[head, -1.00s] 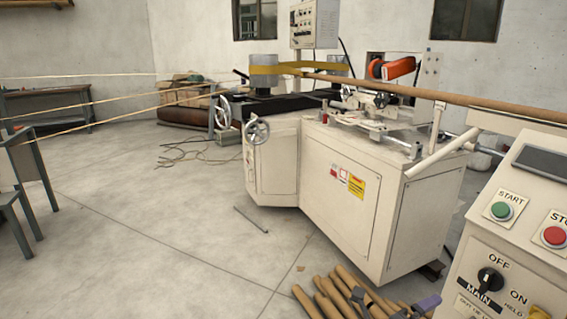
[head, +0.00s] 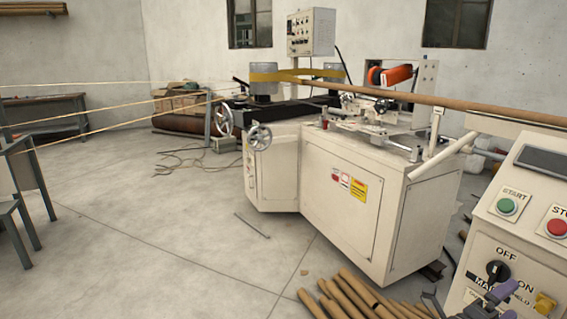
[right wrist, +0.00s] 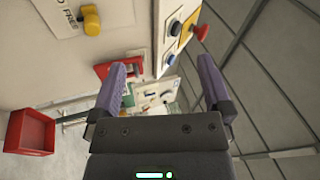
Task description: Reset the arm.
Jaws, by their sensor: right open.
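My right gripper (head: 492,297) is at the bottom right of the head view, in front of the lower part of the control panel (head: 535,240). In the right wrist view its two purple fingers (right wrist: 163,90) are spread apart with nothing between them. The panel carries a green START button (head: 507,206), a red stop button (head: 557,227) and a black MAIN switch (head: 497,270), partly covered by the gripper. My left gripper is not in view.
The winding machine (head: 335,195) stands in the middle, with a long brown tube (head: 430,99) running to the right above it. Several brown tubes (head: 350,295) lie on the floor in front. A red bin (right wrist: 30,132) shows in the right wrist view.

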